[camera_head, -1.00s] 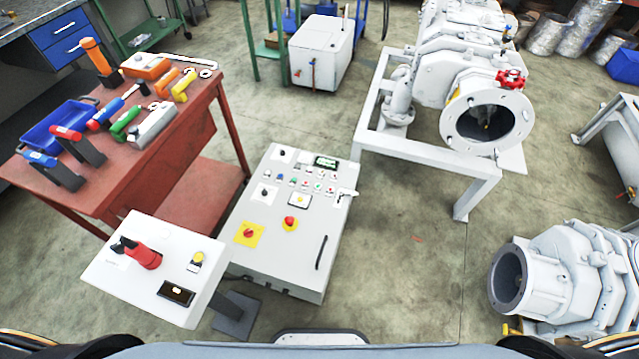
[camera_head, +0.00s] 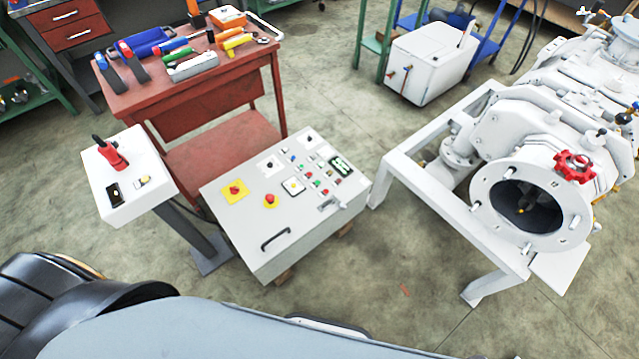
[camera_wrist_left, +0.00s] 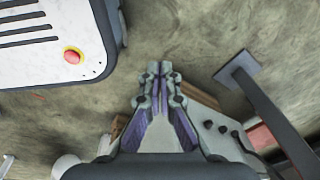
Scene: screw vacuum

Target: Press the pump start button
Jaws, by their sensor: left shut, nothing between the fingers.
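The grey control cabinet (camera_head: 237,217) stands left of centre in the head view, with a sloped face. It carries rows of small coloured buttons (camera_head: 316,183), some green and some red, and a dark display (camera_head: 341,166). A red knob on a yellow plate (camera_head: 235,189) and a red mushroom button (camera_head: 270,201) sit lower on it. Button labels are too small to read, so I cannot tell which is pump start. My left gripper (camera_wrist_left: 160,68) is shut and empty in the left wrist view, its tips over bare floor, touching nothing. Neither gripper shows in the head view.
A white pedestal box (camera_head: 138,166) with a red handle stands left of the cabinet; its dark post (camera_wrist_left: 275,125) shows in the left wrist view. A red tool table (camera_head: 205,93) is behind. The pump on its white frame (camera_head: 450,228) stands right. Floor between is clear.

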